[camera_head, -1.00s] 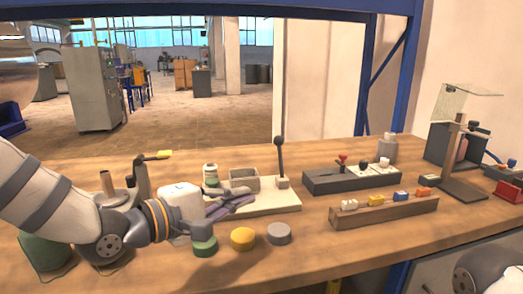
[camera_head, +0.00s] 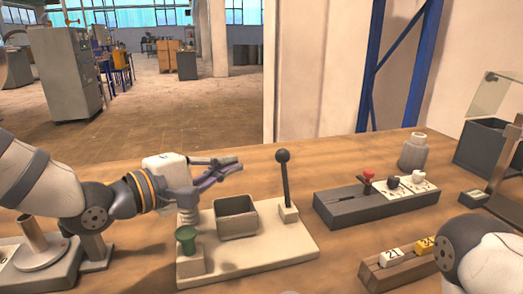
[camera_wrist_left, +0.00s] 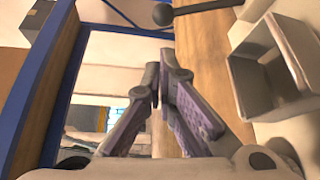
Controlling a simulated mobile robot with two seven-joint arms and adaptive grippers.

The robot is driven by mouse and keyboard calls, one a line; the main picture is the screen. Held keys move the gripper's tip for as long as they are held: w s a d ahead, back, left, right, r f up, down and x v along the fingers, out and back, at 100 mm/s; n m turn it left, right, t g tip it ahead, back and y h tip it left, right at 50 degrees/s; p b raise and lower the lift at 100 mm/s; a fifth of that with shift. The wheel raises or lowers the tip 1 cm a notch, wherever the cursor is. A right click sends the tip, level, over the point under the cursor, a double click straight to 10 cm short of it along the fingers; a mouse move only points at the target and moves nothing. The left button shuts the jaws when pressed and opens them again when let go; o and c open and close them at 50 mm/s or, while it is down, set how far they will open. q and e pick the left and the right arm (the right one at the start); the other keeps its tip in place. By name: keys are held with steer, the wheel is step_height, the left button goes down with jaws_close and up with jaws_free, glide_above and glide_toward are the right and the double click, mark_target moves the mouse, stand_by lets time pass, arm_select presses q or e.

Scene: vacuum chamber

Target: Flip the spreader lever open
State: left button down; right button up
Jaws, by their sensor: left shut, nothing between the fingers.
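The lever (camera_head: 285,185) is a dark rod with a round ball knob. It stands upright from a small block on the pale board (camera_head: 275,254). Its knob (camera_wrist_left: 163,14) and rod also show at the top of the left wrist view. My left gripper (camera_head: 238,164) is above the back of the board, left of the lever and apart from it. Its purple-padded fingers meet at the tips in the left wrist view (camera_wrist_left: 161,68), with nothing between them. My right gripper is out of view; only part of my right arm shows at lower right.
On the board are an open grey box (camera_head: 236,218) and a green piece (camera_head: 186,240). To the right are a dark switch block (camera_head: 350,208), a rack of numbered blocks (camera_head: 378,275) and a grey bottle (camera_head: 413,152). A blue frame (camera_head: 372,60) rises behind the bench.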

mark_target(285, 179)
arm_select(q)
steer(key=b+x, duration=0.1)
steer(key=x, duration=0.9)
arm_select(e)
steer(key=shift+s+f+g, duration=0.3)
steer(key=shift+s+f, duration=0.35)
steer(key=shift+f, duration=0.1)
arm_select(q)
steer(key=shift+w, duration=0.15)
